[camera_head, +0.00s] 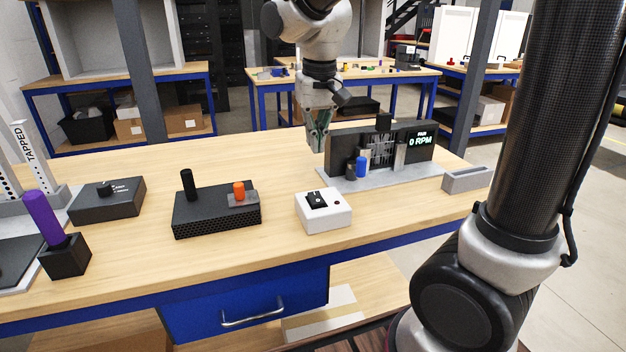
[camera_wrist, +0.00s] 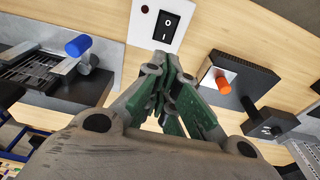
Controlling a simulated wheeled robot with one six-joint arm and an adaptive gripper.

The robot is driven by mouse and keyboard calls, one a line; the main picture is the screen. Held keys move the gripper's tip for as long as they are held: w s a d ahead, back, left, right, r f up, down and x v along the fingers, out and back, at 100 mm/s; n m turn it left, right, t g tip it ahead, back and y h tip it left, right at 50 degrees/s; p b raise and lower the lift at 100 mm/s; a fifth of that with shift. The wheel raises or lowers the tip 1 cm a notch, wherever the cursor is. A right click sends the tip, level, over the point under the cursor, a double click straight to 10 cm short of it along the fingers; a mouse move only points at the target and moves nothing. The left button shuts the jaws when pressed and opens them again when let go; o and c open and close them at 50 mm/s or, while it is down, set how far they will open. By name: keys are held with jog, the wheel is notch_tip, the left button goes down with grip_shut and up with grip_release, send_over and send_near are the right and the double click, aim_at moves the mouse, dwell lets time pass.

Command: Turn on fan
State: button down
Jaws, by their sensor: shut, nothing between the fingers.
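The fan unit (camera_head: 375,150) is a dark panel with a grille on a grey base, at the right of the bench. Its display (camera_head: 421,140) reads 0 RPM. A white box (camera_head: 336,216) with a black rocker switch (camera_head: 316,200) stands in front of it. In the wrist view the white box (camera_wrist: 150,40) is at the top, with its rocker switch (camera_wrist: 165,26) marked I and O and a dark red round spot beside it. My gripper (camera_head: 317,148) is shut and empty above the bench, behind the white box and apart from it. The wrist view shows its fingertips (camera_wrist: 170,62) together.
A black box (camera_head: 217,220) with a black post and an orange knob stands left of the white box. A dark knob box (camera_head: 107,203) and a purple handle (camera_head: 42,217) are further left. A grey block (camera_head: 467,180) lies at the right edge. Bare wood surrounds the white box.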

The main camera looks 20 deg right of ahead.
jog(key=f, duration=0.3)
jog(key=w+f, duration=0.1)
jog(key=f, duration=0.7)
jog(key=shift+w+f, duration=0.1)
jog(key=shift+w, duration=0.15)
jog(key=shift+w+f+g, duration=0.25)
jog(key=shift+f+g, duration=0.15)
jog(key=shift+s, duration=0.1)
jog(key=shift+r, duration=0.2)
jog(key=shift+r, duration=0.65)
notch_tip(320, 180, up, 14)
jog(key=w, duration=0.2)
jog(key=shift+f, duration=0.1)
